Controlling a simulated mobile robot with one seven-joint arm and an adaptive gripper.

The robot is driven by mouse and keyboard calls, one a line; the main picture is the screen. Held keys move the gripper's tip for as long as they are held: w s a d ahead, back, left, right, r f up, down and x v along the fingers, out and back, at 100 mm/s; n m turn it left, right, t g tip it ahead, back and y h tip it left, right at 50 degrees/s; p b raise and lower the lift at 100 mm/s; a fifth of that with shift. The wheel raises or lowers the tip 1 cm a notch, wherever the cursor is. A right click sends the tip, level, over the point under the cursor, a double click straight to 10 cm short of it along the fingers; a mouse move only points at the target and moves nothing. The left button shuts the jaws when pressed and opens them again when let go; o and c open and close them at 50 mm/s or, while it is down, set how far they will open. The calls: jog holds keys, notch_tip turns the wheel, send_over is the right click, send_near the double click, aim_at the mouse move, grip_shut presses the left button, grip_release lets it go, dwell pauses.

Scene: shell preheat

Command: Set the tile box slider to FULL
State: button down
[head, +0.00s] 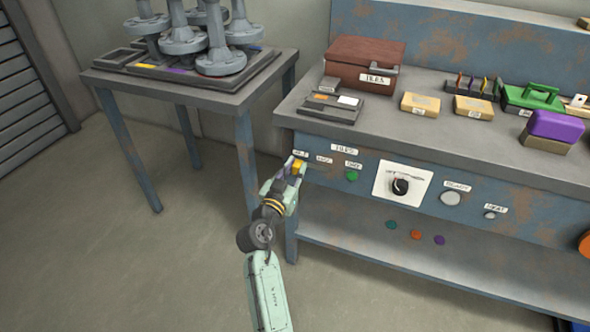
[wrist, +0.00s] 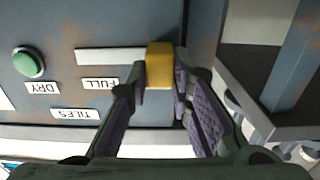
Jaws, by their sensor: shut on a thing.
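The yellow slider knob (head: 299,167) is on the front panel of the blue bench, at the left end of its slot in the head view. My gripper (head: 297,172) reaches it from the front. In the wrist view, which is upside down, my gripper (wrist: 163,88) has a finger on each side of the knob (wrist: 160,65) and is shut on it. The pale slot (wrist: 110,61) runs left from the knob there. The FULL label (wrist: 100,84) is beside the slot, apart from the knob. The TILES label (wrist: 75,114) is below it.
A green button (wrist: 28,63) with a DRY label (wrist: 42,88) is beside the slot. A black dial (head: 400,186) is farther right. A brown box (head: 365,65) stands on the bench. A side table (head: 190,90) with grey flanged parts is at left.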

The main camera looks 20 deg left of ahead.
aim_at(326, 167)
dwell(0.4)
jog(key=d, duration=0.7)
jog(key=shift+d, duration=0.3)
jog(key=c, duration=1.5)
grip_release()
jog(key=shift+d, duration=0.1)
jog(key=shift+o, duration=0.3)
jog(key=shift+s, duration=0.1)
